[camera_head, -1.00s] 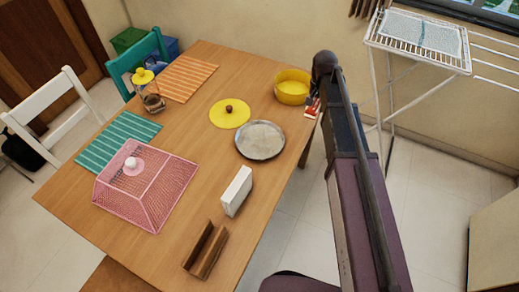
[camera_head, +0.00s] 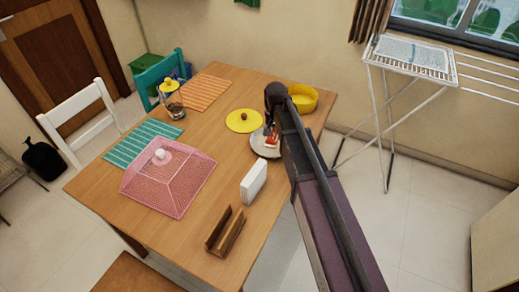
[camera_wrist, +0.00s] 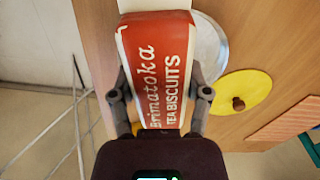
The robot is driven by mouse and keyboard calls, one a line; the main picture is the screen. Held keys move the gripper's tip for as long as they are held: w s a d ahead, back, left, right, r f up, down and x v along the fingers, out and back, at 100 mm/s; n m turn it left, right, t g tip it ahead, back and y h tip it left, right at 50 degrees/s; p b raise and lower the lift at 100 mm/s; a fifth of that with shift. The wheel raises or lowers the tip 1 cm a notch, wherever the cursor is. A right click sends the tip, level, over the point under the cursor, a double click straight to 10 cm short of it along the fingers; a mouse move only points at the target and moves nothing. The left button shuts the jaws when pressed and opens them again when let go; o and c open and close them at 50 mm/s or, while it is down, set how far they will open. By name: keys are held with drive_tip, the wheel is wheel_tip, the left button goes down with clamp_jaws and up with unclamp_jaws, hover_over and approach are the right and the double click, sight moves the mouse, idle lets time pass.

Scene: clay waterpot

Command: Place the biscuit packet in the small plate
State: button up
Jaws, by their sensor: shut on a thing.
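My gripper (camera_wrist: 160,98) is shut on the biscuit packet (camera_wrist: 157,65), a red packet with white "Tea Biscuits" lettering, held between both fingers in the wrist view. In the head view the packet (camera_head: 271,139) shows as a small red and white patch at the end of my arm, over the grey metal plate. That plate (camera_head: 260,149) is round and lies on the table, partly hidden by my arm and the packet. In the wrist view the plate (camera_wrist: 213,50) lies behind and to the right of the packet. I cannot tell whether packet and plate touch.
A yellow lid (camera_head: 243,121) with a dark knob lies beside the plate. A yellow pot (camera_head: 303,97) stands behind my arm. A white box (camera_head: 254,181), a wooden holder (camera_head: 225,231) and a pink mesh cover (camera_head: 169,178) are nearer. A drying rack (camera_head: 414,56) stands right.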

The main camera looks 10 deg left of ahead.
drive_tip(key=shift+d, duration=0.3)
drive_tip(key=shift+a, duration=0.1)
drive_tip(key=shift+s+d+f, duration=0.25)
drive_tip(key=shift+d, duration=0.05)
drive_tip(key=s+d+f+b, duration=0.1)
drive_tip(key=s+d, duration=0.1)
drive_tip(key=s+d+f+m+b, duration=0.1)
drive_tip(key=d+b, duration=0.1)
drive_tip(key=s+d+f+m+b, duration=0.1)
drive_tip(key=s+d+f, duration=0.1)
drive_tip(key=shift+s+d+f+b, duration=0.1)
drive_tip(key=shift+s+d+b, duration=0.2)
drive_tip(key=shift+d+b, duration=0.1)
drive_tip(key=shift+m, duration=0.3)
drive_tip(key=w+a, duration=0.2)
drive_tip(key=w, duration=0.2)
drive_tip(key=w+a+f, duration=0.1)
drive_tip(key=w+a, duration=0.2)
drive_tip(key=w, duration=0.1)
drive_tip(key=w+a+b, duration=0.1)
drive_tip(key=w+a, duration=0.2)
drive_tip(key=w, duration=0.1)
drive_tip(key=shift+w+f, duration=0.15)
drive_tip(key=shift+w, duration=0.05)
